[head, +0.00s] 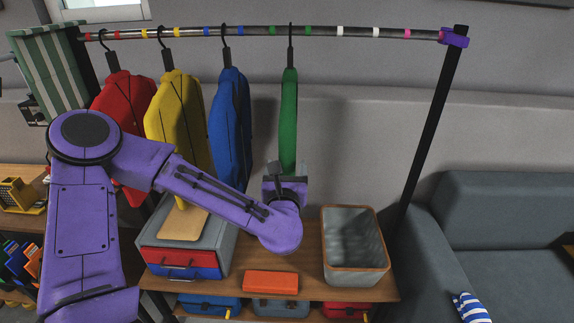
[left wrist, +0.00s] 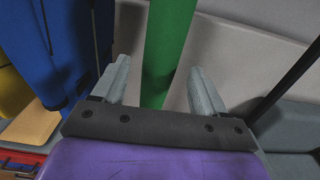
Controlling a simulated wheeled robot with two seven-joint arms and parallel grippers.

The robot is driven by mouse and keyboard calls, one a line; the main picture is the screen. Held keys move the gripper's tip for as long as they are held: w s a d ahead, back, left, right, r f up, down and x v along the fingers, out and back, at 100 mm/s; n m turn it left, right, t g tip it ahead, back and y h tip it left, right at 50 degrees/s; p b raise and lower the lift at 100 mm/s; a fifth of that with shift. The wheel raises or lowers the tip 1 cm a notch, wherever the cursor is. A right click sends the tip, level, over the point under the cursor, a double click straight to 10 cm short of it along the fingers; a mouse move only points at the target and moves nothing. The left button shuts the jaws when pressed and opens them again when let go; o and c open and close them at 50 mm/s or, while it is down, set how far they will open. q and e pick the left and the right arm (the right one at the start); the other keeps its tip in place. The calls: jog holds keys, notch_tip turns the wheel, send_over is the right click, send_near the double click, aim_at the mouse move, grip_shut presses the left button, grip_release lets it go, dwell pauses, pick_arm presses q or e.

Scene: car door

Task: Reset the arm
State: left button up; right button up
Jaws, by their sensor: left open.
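My left arm comes in from the left in the head view, and its purple gripper (head: 285,172) is just below the lower end of the green garment (head: 289,115) on the rack. In the left wrist view the two grey fingers (left wrist: 160,88) stand wide apart. The green garment (left wrist: 167,45) shows between and beyond them; I cannot tell whether it touches them. The gripper holds nothing that I can see. My right gripper is not in view.
Red (head: 122,100), yellow (head: 178,115) and blue (head: 231,120) garments hang left of the green one on a rail (head: 260,31). Below are a grey bin (head: 352,270), an orange box (head: 270,281) and a drawer box (head: 180,264) on a wooden shelf. A sofa (head: 500,230) stands right.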

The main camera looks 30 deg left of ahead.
pick_arm(q)
jog(key=b+v, duration=0.1)
jog(key=v, duration=0.4)
jog(key=s+d+f+m+g+h, duration=0.2)
jog(key=d+f+m+h, duration=0.1)
jog(key=f+m, duration=0.95)
jog(key=s+d+f+m+g+h, duration=0.2)
jog(key=s+f+m+g+h, duration=0.15)
jog(key=f+m, duration=0.9)
jog(key=s+a+f+m+g, duration=0.2)
jog(key=s+f+m, duration=0.3)
jog(key=s+f, duration=0.3)
jog(key=s+a+f+m+g, duration=0.3)
jog(key=s+f, duration=0.4)
jog(key=s, duration=0.6)
jog(key=m+g, duration=0.1)
jog(key=m, duration=0.1)
jog(key=shift+s+f+m+g+y, duration=0.3)
jog(key=shift+s+f+g+y, duration=0.05)
jog(key=shift+d, duration=0.1)
